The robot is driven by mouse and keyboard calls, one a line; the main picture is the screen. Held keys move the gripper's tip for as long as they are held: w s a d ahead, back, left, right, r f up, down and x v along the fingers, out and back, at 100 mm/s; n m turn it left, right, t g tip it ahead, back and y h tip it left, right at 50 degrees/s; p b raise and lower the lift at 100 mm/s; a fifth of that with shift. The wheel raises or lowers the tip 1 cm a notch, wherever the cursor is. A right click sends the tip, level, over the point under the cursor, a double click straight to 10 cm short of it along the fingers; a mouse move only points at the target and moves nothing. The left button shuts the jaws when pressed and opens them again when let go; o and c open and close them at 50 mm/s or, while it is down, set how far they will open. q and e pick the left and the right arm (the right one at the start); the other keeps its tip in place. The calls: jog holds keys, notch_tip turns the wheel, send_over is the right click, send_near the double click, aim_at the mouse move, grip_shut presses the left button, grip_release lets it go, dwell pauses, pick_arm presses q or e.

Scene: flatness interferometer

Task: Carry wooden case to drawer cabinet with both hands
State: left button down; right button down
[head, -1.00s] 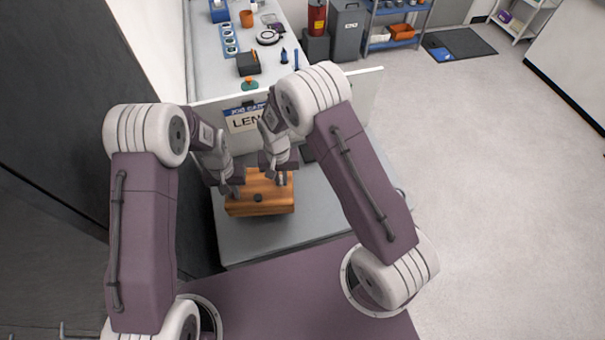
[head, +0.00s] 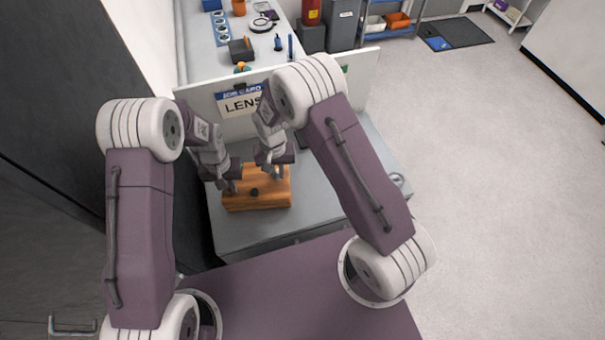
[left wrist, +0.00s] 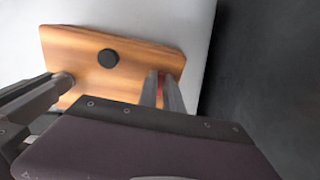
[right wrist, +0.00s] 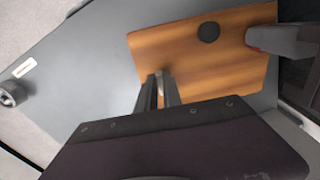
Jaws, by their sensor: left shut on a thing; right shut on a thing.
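The wooden case (head: 270,200) is a flat, light brown box with a round dark knob (head: 254,192) on its face. It is over a grey top (head: 245,232); I cannot tell whether it touches it. My left gripper (head: 233,184) is shut on the case's left part, and my right gripper (head: 277,171) is shut on its right part. The case also shows in the left wrist view (left wrist: 85,50) and the right wrist view (right wrist: 210,65), with the fingers at its edge. I cannot tell for sure which piece is the drawer cabinet.
A dark wall (head: 60,75) is close on the left. Open floor (head: 480,200) lies to the right.

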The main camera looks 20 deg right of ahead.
pick_arm(q)
jog(key=c, duration=1.5)
grip_release()
jog(key=shift+p, duration=0.3)
pick_arm(e)
jog(key=c, duration=1.5)
grip_release()
jog(key=shift+w, duration=0.1)
pick_arm(q)
jog(key=shift+s, duration=0.1)
jog(key=shift+r, duration=0.15)
notch_tip(320, 180, up, 12)
pick_arm(e)
notch_tip(320, 180, up, 12)
